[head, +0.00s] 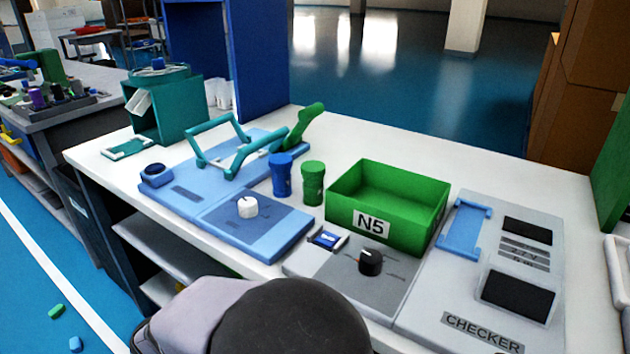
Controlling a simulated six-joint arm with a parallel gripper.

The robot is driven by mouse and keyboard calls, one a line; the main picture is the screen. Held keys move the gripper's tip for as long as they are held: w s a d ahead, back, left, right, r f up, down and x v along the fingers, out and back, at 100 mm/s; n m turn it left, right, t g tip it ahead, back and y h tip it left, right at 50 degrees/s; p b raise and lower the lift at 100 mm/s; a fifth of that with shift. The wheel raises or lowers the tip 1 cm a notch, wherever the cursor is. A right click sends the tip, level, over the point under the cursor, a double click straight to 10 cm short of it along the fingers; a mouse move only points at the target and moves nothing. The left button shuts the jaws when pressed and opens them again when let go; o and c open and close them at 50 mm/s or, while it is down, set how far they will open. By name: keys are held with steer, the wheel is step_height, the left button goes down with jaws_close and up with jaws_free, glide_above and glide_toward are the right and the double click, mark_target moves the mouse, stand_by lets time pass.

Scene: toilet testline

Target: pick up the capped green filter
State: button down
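A green capped cylinder (313,184), which looks like the capped green filter, stands upright on the white table. It is just left of the green bin (385,212) marked N5. A similar blue capped cylinder (281,176) stands close beside it on the left. My gripper is not in view; only a grey and black part of my own arm shows at the bottom centre, well in front of the cylinders.
A blue fixture (255,232) with a white knob and teal handles lies to the left, with a green lever (305,124) behind. A grey knob panel (352,284) and the CHECKER unit (448,275) lie in front and right. White table (335,136) behind the cylinders is clear.

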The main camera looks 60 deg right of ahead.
mark_target(305, 171)
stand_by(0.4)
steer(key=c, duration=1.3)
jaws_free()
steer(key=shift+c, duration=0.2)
